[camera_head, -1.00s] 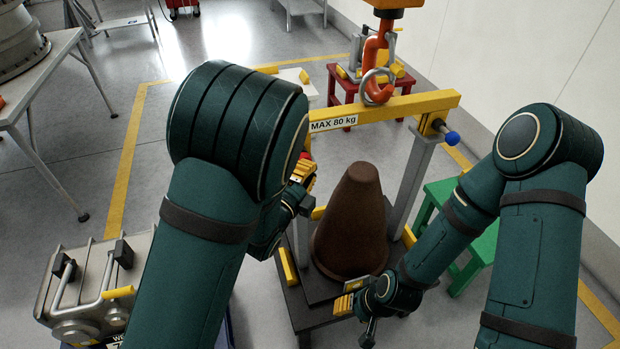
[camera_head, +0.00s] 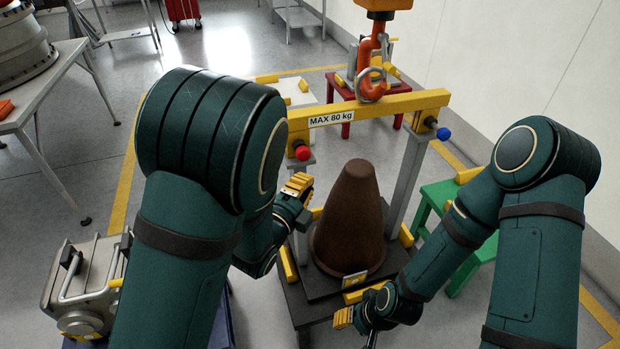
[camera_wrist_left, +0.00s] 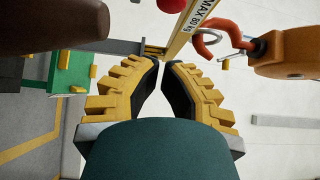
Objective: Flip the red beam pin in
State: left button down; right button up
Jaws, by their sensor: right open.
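The red beam pin (camera_head: 302,152) shows its round red head at the left end of the yellow beam (camera_head: 375,108), in front of the left post. In the left wrist view its red head (camera_wrist_left: 173,5) is cut off at the top edge. My left gripper (camera_head: 300,184) is just below the red pin in the head view, apart from it. The left wrist view shows its fingertips (camera_wrist_left: 161,64) close together with a narrow gap and nothing between them. My right gripper (camera_head: 345,316) is open, low by the front of the dark base.
A blue-headed pin (camera_head: 443,134) is at the beam's right end. An orange hook (camera_head: 370,88) holds the beam's ring. A brown cone (camera_head: 348,225) stands under the beam. A green stand (camera_head: 440,200) is at the right and a grey metal unit (camera_head: 85,285) at the left.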

pick_arm(q)
jog(key=p+v, duration=0.2)
jog(key=v, duration=0.4)
jog(key=shift+w+a+f, duration=0.1)
jog(key=shift+a, duration=0.05)
jog(key=shift+f, duration=0.1)
